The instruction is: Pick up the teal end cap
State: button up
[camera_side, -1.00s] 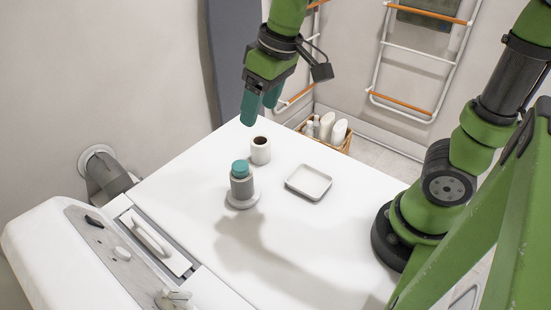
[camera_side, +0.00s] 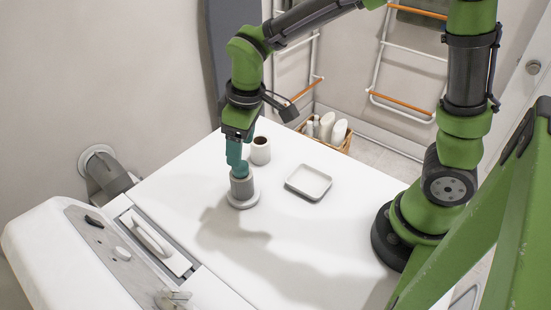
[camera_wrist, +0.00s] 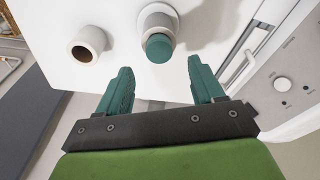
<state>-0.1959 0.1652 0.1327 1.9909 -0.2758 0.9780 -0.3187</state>
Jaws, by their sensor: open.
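The teal end cap (camera_side: 240,170) sits on top of a grey cylinder (camera_side: 242,187) that stands upright on a round pale base (camera_side: 243,202). In the wrist view the cap (camera_wrist: 159,48) shows as a teal disc just beyond the fingertips, roughly centred between them. My gripper (camera_side: 236,162) points down, right at the cap in the side view, with its fingers partly covering the cap's top. In the wrist view my gripper (camera_wrist: 160,66) is open, its two teal fingers apart with nothing between them. I cannot tell whether a finger touches the cap.
A white cup-like roll with a dark centre (camera_side: 261,150) stands close behind the cylinder; it also shows in the wrist view (camera_wrist: 87,45). A shallow white tray (camera_side: 309,182) lies to the right. A panel with a handle (camera_side: 152,238) is at left. The front tabletop is clear.

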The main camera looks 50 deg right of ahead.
aim_at(240, 169)
jog(key=shift+w+f, duration=0.2)
jog(key=shift+f, duration=2.5)
jog(key=c, duration=1.1)
